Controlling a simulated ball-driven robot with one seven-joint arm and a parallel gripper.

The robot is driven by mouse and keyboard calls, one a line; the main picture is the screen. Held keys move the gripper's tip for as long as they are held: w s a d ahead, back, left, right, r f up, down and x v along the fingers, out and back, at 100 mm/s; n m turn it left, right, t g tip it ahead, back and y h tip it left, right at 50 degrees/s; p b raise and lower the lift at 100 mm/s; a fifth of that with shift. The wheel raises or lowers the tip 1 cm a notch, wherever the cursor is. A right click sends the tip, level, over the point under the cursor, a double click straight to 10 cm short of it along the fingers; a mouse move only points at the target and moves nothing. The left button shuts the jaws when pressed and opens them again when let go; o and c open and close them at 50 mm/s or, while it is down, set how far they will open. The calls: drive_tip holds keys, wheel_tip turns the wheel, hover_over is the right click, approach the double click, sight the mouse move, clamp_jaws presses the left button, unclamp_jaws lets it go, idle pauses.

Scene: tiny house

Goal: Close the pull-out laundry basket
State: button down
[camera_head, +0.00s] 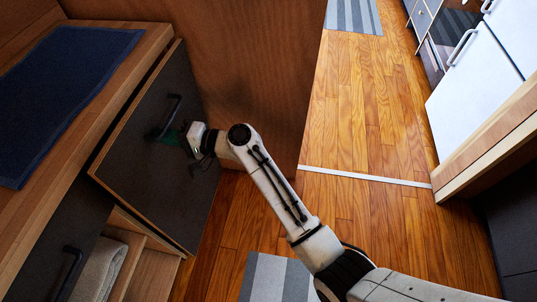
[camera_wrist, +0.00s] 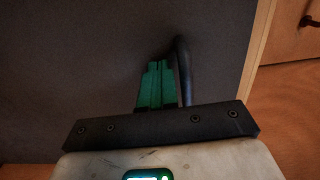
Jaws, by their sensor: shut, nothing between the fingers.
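The pull-out laundry basket (camera_head: 142,160) has a dark grey front with a wooden edge and stands out a little from the wooden bench, at the left of the head view. Its dark front (camera_wrist: 85,65) fills much of the wrist view. Its black bar handle (camera_head: 170,117) is on the upper part of the front. The handle also shows in the wrist view (camera_wrist: 184,70), just right of the green fingers. My gripper (camera_head: 172,136) is shut with nothing in it, its fingertips at the front beside the handle. Whether the fingers touch the front cannot be told.
A blue mat (camera_head: 65,75) lies on the bench top. Below left is another dark front with a black handle (camera_head: 70,268), near a folded towel (camera_head: 100,268). A wooden panel (camera_head: 230,60) stands behind my gripper. Free wooden floor (camera_head: 370,120) lies to the right.

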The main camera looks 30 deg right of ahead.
sight(148, 133)
drive_tip(key=b+x, duration=0.1)
drive_tip(key=x, duration=0.3)
drive_tip(key=shift+a, duration=0.15)
drive_tip(key=shift+w+r, duration=0.15)
drive_tip(key=shift+w, duration=0.05)
drive_tip(key=shift+a, duration=0.1)
